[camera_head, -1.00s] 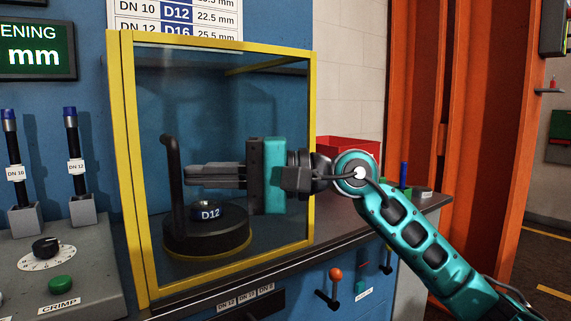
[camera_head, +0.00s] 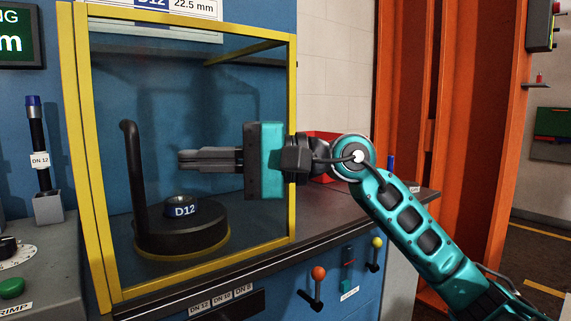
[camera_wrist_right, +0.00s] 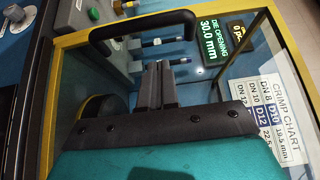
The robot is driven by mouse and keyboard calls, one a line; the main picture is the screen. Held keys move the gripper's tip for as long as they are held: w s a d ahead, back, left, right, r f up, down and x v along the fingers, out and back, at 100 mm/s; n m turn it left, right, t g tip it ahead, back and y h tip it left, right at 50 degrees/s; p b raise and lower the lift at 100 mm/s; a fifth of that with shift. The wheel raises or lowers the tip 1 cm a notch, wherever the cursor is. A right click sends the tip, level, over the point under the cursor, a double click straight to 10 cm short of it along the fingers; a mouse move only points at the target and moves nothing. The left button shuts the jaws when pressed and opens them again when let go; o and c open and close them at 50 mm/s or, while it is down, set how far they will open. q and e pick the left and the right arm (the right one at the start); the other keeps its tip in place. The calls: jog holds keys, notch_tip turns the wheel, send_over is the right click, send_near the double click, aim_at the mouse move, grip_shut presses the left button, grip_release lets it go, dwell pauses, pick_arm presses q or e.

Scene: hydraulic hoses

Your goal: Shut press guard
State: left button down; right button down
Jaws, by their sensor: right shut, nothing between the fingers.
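The press guard (camera_head: 292,110) is a clear panel in a yellow frame, standing upright. I cannot tell for sure how far it is open. Its black bar handle (camera_head: 133,180) is upright near the frame's left side; in the wrist view the handle (camera_wrist_right: 145,32) lies beyond my fingertips. My right gripper (camera_head: 182,160) is shut and empty, with its fingers pointing left toward the handle and a gap between them. In the wrist view the gripper (camera_wrist_right: 157,65) points at the handle's span without touching it. My left gripper is not in view.
A black round die holder (camera_head: 180,235) with a D12 label sits low behind or beside the panel. A red bin (camera_head: 322,140) stands behind my right wrist. Knobbed levers (camera_head: 318,274) stick out below the bench edge. A grey control box (camera_head: 40,255) is at left.

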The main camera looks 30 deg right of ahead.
jog(key=b+v, duration=0.1)
jog(key=v, duration=0.8)
jog(key=shift+s+d, duration=0.25)
jog(key=shift+d, duration=0.05)
